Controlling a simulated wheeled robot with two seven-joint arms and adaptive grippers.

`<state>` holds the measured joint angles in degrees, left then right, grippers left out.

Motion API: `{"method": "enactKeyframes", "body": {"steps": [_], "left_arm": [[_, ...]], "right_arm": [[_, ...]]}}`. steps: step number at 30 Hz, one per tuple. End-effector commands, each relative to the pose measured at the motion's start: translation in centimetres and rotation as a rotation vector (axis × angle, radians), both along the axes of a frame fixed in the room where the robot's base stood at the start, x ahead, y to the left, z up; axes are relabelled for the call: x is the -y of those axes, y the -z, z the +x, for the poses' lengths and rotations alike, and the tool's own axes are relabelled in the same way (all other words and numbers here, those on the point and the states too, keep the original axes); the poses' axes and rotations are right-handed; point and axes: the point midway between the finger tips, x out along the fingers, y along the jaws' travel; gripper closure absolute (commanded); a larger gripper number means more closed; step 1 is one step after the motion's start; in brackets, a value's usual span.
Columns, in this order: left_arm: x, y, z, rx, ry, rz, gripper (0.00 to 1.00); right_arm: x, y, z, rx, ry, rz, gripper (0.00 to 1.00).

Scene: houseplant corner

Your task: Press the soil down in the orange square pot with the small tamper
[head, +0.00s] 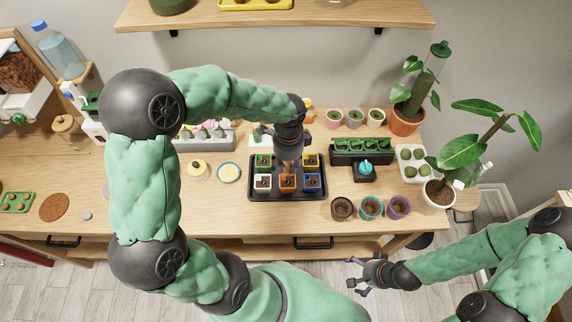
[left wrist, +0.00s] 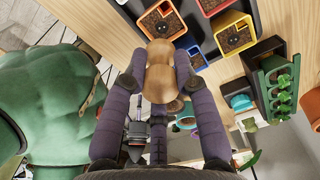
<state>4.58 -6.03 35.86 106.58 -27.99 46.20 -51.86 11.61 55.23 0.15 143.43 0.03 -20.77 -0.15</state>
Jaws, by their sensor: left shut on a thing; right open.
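The orange square pot (head: 288,189) with dark soil stands in the front middle of the black tray (head: 257,197). It also shows at the top of the left wrist view (left wrist: 146,16). My left gripper (head: 288,161) points down over this pot. In the left wrist view its fingers are shut on the small tamper's rounded wooden body (left wrist: 163,75), beside the orange pot in the picture. The tamper's lower end is hidden, and I cannot tell whether it touches soil. My right gripper (head: 357,275) is open and empty, low in front of the table.
White (head: 263,188) and blue (head: 312,188) square pots flank the orange one, with more pots behind. Round pots (head: 371,208) stand right of the tray. Bare tabletop lies at the tray's front left.

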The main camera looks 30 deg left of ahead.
Motion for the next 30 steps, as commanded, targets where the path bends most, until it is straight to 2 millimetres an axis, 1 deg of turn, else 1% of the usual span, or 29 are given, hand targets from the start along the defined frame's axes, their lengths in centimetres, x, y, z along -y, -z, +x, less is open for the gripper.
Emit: {"method": "enactKeyframes", "body": {"steps": [5, 8, 18, 21, 25, 30], "left_arm": [[0.0, 0.7, 0.0, 0.000, 0.000, 0.000, 0.99], [0.0, 1.5, 0.0, -0.001, 0.000, 0.000, 0.99], [0.0, 4.9, 0.0, 0.000, 0.000, 0.000, 0.99], [0.0, 5.6, 0.0, 0.000, 0.000, 0.000, 0.99], [0.0, 5.9, 0.0, 0.000, 0.000, 0.000, 0.99], [0.0, 5.9, 0.0, 0.000, 0.000, 0.000, 0.99]], "right_arm": [[0.0, 0.6, 0.1, 0.002, 0.001, 0.000, 0.00], [0.0, 1.3, 0.1, 0.002, 0.001, 0.000, 0.00], [0.0, 4.1, 0.0, 0.001, 0.000, 0.000, 0.00], [0.0, 4.7, 0.0, 0.000, 0.000, 0.000, 0.00], [0.0, 5.0, 0.0, 0.000, 0.000, 0.000, 0.00], [0.0, 4.9, 0.0, 0.000, 0.000, 0.000, 0.00]]}}
